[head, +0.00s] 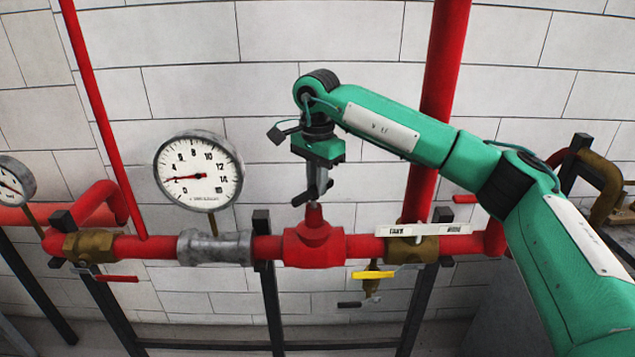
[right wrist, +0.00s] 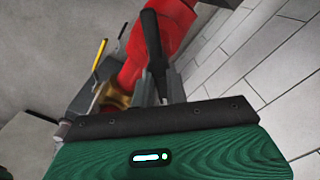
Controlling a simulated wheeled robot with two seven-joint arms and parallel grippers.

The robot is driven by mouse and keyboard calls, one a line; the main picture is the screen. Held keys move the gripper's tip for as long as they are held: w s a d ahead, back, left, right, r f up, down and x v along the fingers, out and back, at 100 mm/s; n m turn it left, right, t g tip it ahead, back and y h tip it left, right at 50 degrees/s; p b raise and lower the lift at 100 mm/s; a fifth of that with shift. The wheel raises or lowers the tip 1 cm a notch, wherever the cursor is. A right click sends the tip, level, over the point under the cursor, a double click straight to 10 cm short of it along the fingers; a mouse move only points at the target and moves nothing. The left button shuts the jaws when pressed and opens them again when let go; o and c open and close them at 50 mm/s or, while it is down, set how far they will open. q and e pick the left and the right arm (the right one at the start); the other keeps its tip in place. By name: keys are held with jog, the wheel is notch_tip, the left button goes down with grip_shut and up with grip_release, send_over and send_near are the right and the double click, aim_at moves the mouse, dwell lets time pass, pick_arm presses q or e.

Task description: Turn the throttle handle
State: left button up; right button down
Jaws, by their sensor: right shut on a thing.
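The throttle handle (head: 302,199) is a short black lever on top of the red valve body (head: 314,246) in the head view. It lies tilted, its left end lower than its right. My right gripper (head: 314,186) reaches down from above and is shut on the handle; its fingers partly hide it. In the right wrist view the black handle (right wrist: 152,38) stands out from between the fingers of my right gripper (right wrist: 156,88), with the red valve body (right wrist: 160,50) behind it. My left gripper is not in view.
A large pressure gauge (head: 198,172) stands left of the valve on the red pipe. A white lever (head: 430,229) and a yellow-handled tap (head: 373,275) are to the right. A vertical red pipe (head: 443,60) runs behind my right arm. A white block wall (head: 300,40) closes the back.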

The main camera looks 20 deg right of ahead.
dwell(0.4)
jog(key=c, duration=1.4)
grip_release()
